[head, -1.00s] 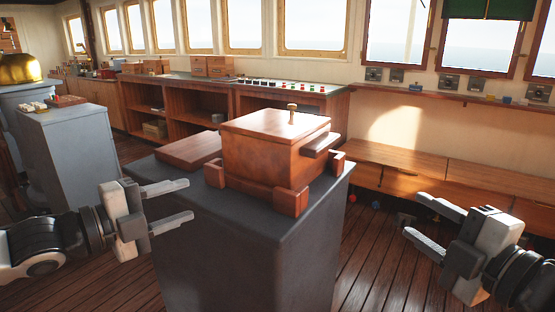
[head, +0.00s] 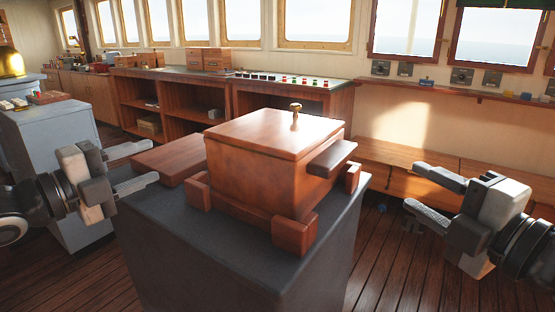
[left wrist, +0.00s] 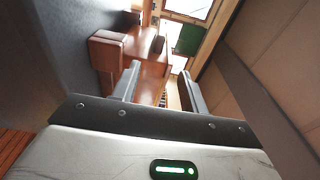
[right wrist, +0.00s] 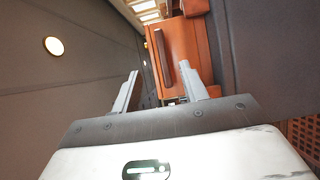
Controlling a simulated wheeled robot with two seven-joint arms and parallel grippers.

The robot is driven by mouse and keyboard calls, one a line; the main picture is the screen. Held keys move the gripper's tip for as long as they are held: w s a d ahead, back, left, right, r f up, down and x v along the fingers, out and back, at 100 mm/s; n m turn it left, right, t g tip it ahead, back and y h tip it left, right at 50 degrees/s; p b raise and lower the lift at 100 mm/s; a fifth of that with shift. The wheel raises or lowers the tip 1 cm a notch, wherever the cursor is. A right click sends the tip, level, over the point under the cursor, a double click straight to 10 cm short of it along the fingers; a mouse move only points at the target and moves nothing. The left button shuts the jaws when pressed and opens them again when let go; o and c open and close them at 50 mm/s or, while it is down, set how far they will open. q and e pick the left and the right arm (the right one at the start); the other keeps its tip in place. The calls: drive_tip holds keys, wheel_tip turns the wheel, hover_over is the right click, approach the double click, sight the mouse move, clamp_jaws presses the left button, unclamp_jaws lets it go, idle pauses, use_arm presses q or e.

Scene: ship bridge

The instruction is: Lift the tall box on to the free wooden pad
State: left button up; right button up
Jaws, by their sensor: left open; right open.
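The tall box (head: 262,165) is reddish-brown wood with a brass knob on its lid and a bar handle (head: 331,158) on its right side. It stands upright between wooden corner blocks (head: 295,232) on a dark grey pedestal. The free wooden pad (head: 170,158) is a flat slab behind and left of the box on the same top. My left gripper (head: 153,164) is open and empty, left of the box. My right gripper (head: 412,186) is open and empty, right of it. The box also shows beyond the fingers in the left wrist view (left wrist: 153,78) and right wrist view (right wrist: 184,55).
The grey pedestal (head: 240,275) stands between my arms. Another grey cabinet (head: 52,150) with small items on top is at left. A console with shelves (head: 190,105) runs along the back, and a wooden bench (head: 400,165) lies behind at right. Plank floor shows around the pedestal.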

sight(212, 136)
use_arm(q)
drive_tip(key=x, duration=1.5)
drive_tip(key=shift+w+d, duration=0.1)
use_arm(e)
drive_tip(key=x, duration=1.5)
drive_tip(key=shift+w+a, duration=0.15)
use_arm(q)
clamp_jaws()
use_arm(e)
clamp_jaws()
use_arm(q)
drive_tip(key=shift+f, duration=0.1)
drive_tip(key=shift+r, duration=0.35)
use_arm(e)
drive_tip(key=shift+r, duration=0.25)
